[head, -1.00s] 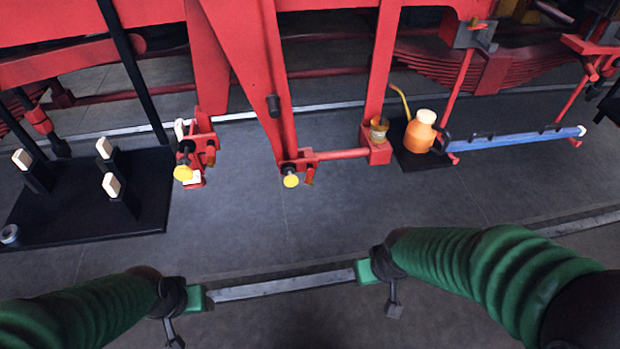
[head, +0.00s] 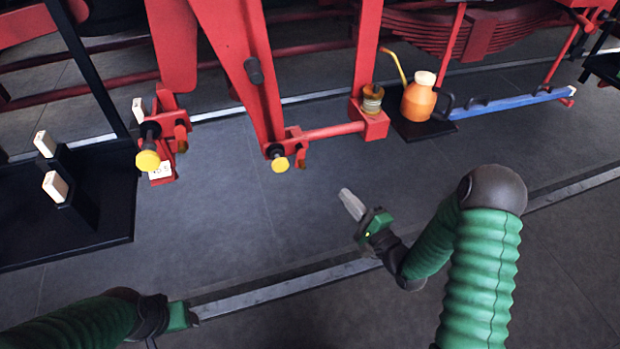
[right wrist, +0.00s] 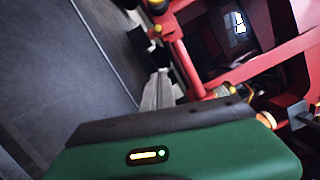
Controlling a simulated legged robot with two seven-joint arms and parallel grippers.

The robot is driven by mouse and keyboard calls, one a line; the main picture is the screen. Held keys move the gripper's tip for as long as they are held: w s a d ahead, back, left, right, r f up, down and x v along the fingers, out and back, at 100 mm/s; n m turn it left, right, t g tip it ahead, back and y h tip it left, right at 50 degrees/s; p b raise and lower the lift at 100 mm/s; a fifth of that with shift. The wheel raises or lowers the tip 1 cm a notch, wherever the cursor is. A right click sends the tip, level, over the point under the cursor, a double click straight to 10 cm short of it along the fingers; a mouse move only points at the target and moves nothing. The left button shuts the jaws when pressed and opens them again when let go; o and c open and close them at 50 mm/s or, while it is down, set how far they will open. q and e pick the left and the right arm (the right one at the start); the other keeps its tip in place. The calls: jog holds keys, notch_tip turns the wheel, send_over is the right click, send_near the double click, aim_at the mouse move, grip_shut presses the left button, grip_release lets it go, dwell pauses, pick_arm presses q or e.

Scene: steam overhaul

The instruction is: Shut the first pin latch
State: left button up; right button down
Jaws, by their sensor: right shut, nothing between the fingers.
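Two pin latches with yellow knobs sit on red brackets in the head view. The left one (head: 148,160) has a red bracket with a white plate. The right one (head: 280,163) is at the foot of a slanting red beam, where a red crossbar begins. I cannot tell which is the first. My right gripper (head: 350,203) is shut and empty, in front of and to the right of the right latch, apart from it. Its fingers (right wrist: 158,92) also show in the right wrist view, with red bars beyond. My left gripper (head: 192,318) is low at the left, away from both latches; its jaws are unclear.
A black stand (head: 110,228) with white-topped posts is at the left. An orange oil can (head: 418,101) stands on a black mat beside a blue bar (head: 510,103). A brass-coloured spool (head: 372,97) sits at the crossbar's right end. Grey floor lies open before the latches.

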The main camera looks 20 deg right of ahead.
aim_at(302, 161)
jog(key=shift+s+r, duration=0.15)
jog(key=shift+r, duration=0.1)
jog(key=w+a+r+b, duration=0.1)
jog(key=w+a+r, duration=0.1)
jog(key=w+a, duration=0.4)
jog(key=shift+d+x, duration=0.2)
jog(key=shift+x, duration=1.6)
jog(key=shift+f, duration=0.1)
jog(key=shift+a+f+m+t, duration=0.15)
jog(key=shift+m+t, duration=0.15)
jog(key=shift+m, duration=0.8)
